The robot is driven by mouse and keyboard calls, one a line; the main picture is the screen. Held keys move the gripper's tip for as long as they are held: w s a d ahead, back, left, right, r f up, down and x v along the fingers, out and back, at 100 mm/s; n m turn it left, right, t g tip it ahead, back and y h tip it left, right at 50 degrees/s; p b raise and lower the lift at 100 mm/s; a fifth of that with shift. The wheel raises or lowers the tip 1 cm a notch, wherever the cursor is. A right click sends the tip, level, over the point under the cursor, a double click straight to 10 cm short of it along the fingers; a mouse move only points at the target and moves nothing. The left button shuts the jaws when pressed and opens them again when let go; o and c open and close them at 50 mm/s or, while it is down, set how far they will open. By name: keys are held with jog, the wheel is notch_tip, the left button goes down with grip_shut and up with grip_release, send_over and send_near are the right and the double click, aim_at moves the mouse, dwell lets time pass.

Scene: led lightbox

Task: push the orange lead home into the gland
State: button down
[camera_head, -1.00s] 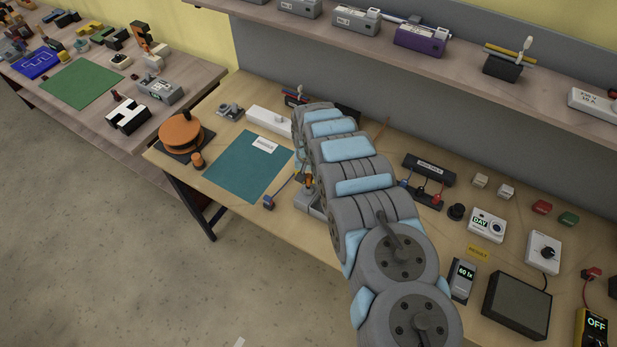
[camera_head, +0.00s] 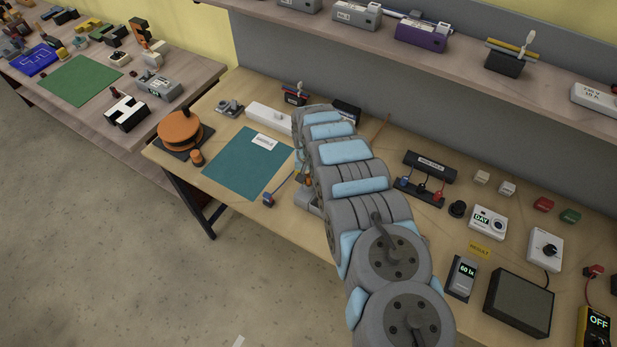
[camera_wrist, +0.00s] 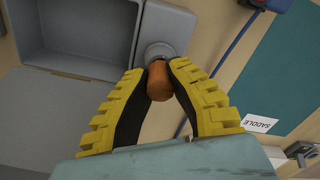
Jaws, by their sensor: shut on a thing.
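In the wrist view, the two yellow fingers of my gripper (camera_wrist: 157,70) with black inner pads are closed around the orange lead (camera_wrist: 160,86), a short orange cylinder. The lead's far end is at the grey round gland (camera_wrist: 157,50) on the side of an open grey box (camera_wrist: 85,66). The end appears to meet the gland's opening, but I cannot tell how deep it sits. In the head view my arm hides most of the gripper and box; only a small orange patch shows beside the arm.
A blue cable (camera_wrist: 230,42) runs right of the gland. A teal mat (camera_head: 245,165) with a white label lies left of my arm. A white block (camera_head: 268,119) and an orange spool (camera_head: 180,131) stand nearby. A black strip with leads (camera_head: 420,191) is to the right.

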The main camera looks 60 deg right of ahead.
jog(key=shift+f, duration=0.35)
jog(key=c, duration=1.1)
grip_release()
jog(key=shift+a+r+p, duration=0.1)
jog(key=shift+r+p, duration=2.1)
jog(key=shift+r, duration=1.8)
